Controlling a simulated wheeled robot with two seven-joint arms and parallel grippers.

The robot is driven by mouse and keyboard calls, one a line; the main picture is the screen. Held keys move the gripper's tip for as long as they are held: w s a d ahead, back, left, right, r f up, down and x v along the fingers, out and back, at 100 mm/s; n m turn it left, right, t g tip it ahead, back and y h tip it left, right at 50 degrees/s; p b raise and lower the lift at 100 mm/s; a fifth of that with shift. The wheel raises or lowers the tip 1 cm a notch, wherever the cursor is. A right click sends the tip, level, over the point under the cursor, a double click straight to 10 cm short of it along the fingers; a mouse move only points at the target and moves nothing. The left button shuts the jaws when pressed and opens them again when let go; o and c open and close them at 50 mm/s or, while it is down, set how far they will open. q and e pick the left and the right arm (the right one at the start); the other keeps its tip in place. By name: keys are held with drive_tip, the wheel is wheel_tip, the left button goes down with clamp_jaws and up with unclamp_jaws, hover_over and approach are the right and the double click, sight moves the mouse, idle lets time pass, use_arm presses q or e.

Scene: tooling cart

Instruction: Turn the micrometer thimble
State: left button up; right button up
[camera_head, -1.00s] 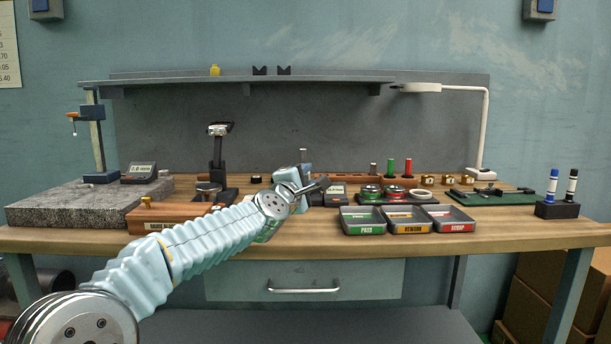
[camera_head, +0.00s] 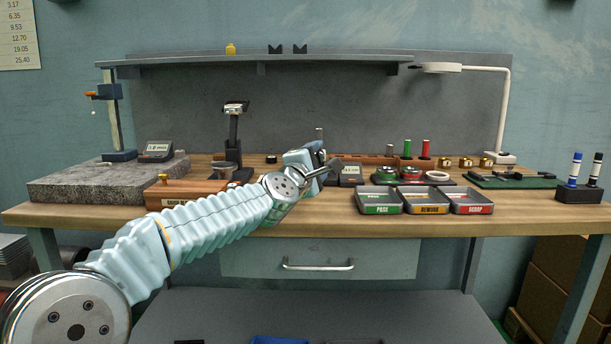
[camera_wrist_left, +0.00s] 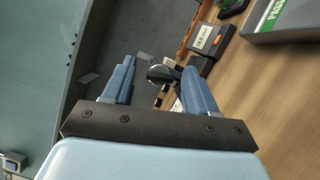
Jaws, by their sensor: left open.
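My left gripper (camera_head: 320,156) reaches over the middle of the bench, its arm coming in from the left. In the left wrist view its two blue fingers (camera_wrist_left: 159,66) are open and apart. A dark round part with a silver face (camera_wrist_left: 160,73), seemingly the micrometer's thimble end, shows between the fingertips. I cannot tell whether either finger touches it. The rest of the micrometer is mostly hidden behind the hand in the head view.
Green, yellow and red labelled trays (camera_head: 379,202) sit at the front right of the hand. A granite plate (camera_head: 100,181) and a wooden block (camera_head: 180,196) lie at left. A lamp (camera_head: 502,110) and marker holder (camera_head: 578,193) stand at right. A shelf (camera_head: 250,58) runs behind.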

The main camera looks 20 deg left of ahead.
use_arm(q)
drive_tip(key=s, duration=0.3)
drive_tip(key=s+b, duration=0.1)
drive_tip(key=s, duration=0.3)
drive_tip(key=s+a+f+b, duration=0.1)
drive_tip(key=s, duration=0.3)
drive_tip(key=shift+f, duration=0.1)
